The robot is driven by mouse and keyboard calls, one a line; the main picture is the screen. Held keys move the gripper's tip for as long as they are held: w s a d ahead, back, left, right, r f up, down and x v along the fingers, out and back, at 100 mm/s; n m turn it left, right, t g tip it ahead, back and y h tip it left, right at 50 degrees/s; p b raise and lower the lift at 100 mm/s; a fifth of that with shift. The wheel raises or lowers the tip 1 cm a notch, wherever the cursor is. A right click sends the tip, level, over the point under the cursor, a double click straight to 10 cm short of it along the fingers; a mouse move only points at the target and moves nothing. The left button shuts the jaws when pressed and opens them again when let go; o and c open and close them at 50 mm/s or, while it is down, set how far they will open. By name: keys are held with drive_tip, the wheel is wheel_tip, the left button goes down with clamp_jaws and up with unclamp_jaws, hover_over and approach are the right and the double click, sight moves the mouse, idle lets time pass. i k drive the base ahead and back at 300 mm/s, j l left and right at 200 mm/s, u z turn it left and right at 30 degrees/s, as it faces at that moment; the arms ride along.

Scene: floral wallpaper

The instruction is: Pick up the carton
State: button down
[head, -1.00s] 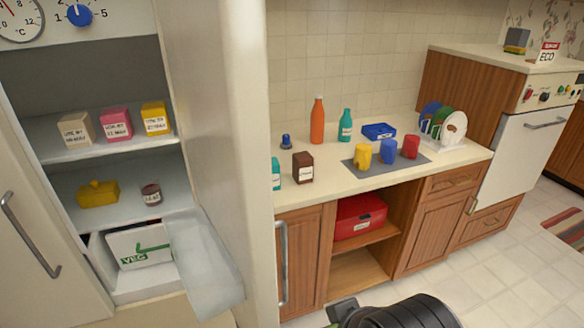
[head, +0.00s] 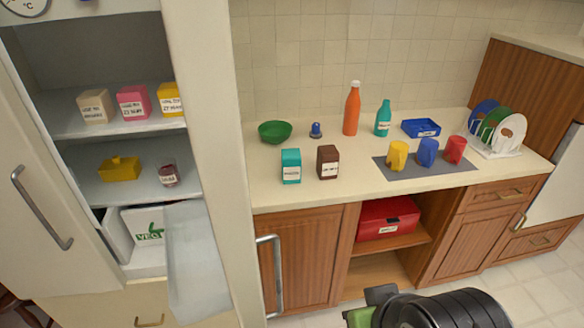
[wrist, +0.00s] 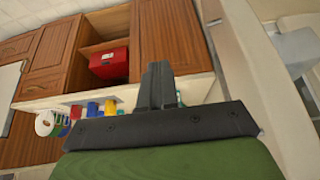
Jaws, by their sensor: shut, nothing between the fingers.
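Several box-shaped packs could be the carton, and I cannot tell which one is meant. A teal carton (head: 291,166) and a brown carton (head: 328,162) stand upright on the counter, close together. A beige carton (head: 96,107), a pink carton (head: 133,102) and a yellow carton (head: 172,99) stand on the open fridge's upper shelf. My gripper (wrist: 160,72) is shut and empty in the wrist view, with cabinets and the counter beyond it. In the head view my arm shows at the bottom, well apart from the cartons.
The counter (head: 340,195) also holds a green bowl (head: 275,132), an orange bottle (head: 352,110), a teal bottle (head: 383,119), a blue tray (head: 421,128), cups on a grey mat (head: 450,167) and a plate rack (head: 500,152). The fridge side (head: 212,100) stands left of the counter.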

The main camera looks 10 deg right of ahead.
sight(291, 158)
drive_tip(key=i+l+u, duration=0.15)
drive_tip(key=u, duration=0.3)
drive_tip(key=i+l+u, duration=0.2)
drive_tip(key=u, duration=0.25)
drive_tip(key=i+l+u, duration=0.15)
drive_tip(key=u, duration=0.3)
drive_tip(key=l+u, duration=0.45)
drive_tip(key=i+l+u, duration=0.1)
drive_tip(key=l+u, duration=0.15)
drive_tip(key=u, duration=0.2)
drive_tip(key=l+u, duration=0.45)
drive_tip(key=j, duration=0.1)
